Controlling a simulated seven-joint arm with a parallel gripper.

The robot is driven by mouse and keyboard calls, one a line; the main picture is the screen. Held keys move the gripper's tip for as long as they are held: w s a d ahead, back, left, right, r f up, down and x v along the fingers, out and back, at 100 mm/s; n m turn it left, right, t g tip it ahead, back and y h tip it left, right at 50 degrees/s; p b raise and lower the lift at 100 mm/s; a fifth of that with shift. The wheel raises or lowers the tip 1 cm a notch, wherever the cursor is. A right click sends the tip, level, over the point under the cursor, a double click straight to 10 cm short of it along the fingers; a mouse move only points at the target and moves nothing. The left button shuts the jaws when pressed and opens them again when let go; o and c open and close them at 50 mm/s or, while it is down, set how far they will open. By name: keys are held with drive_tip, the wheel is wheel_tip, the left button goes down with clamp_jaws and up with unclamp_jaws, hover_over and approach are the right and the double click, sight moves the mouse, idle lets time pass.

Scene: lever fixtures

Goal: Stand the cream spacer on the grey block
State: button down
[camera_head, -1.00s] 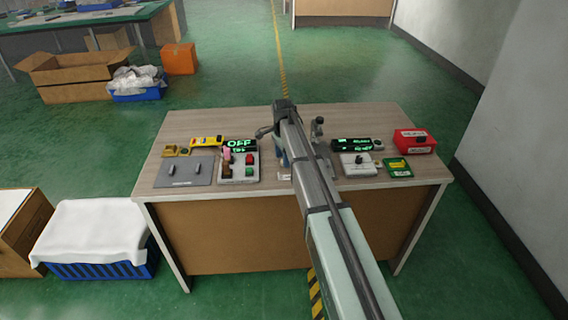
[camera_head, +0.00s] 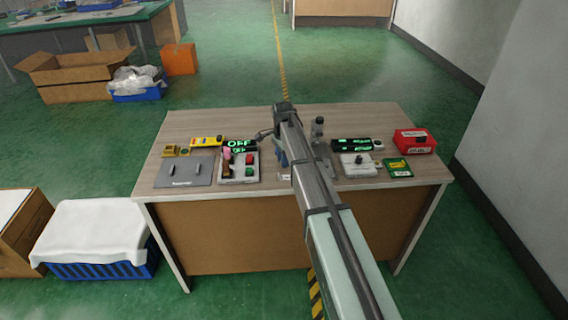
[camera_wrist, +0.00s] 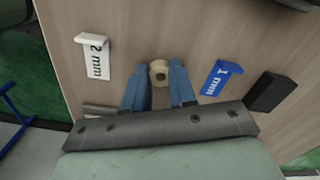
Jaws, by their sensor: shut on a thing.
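The cream spacer (camera_wrist: 159,72) is a short ring with a dark hole, between the tips of my gripper (camera_wrist: 159,82) in the wrist view. The two blue fingers are shut on it. Whether it touches the table is not clear. A light grey piece (camera_wrist: 98,111), probably the grey block, lies left of the left finger, partly hidden by my gripper's body. A darker, charcoal block (camera_wrist: 270,92) lies to the right. In the head view my arm hides the spacer, and only part of the blue fingers (camera_head: 282,157) shows.
A white "2 mm" tag (camera_wrist: 94,45) and a blue "1 mm" tag (camera_wrist: 222,77) lie either side of the fingers. On the table (camera_head: 200,122), a switch panel (camera_head: 238,168) and grey plate (camera_head: 184,171) stand left; a white box (camera_head: 358,166) and red case (camera_head: 414,141) stand right.

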wheel_tip(320, 180, up, 9)
drive_tip(key=shift+m, duration=0.8)
drive_tip(key=d, duration=0.4)
drive_tip(key=s+d+r, duration=0.1)
drive_tip(key=d, duration=0.7)
drive_tip(key=shift+s+d+r, duration=0.25)
drive_tip(key=shift+d+r, duration=0.05)
drive_tip(key=shift+d, duration=0.05)
drive_tip(key=shift+s+d+n, duration=0.25)
drive_tip(key=shift+s+n, duration=0.15)
drive_tip(key=shift+s, duration=0.1)
drive_tip(key=shift+s+d+n, duration=0.2)
drive_tip(key=shift+s+n, duration=0.2)
drive_tip(key=shift+s, duration=0.1)
drive_tip(key=shift+f, duration=0.15)
drive_tip(key=shift+f, duration=1.4)
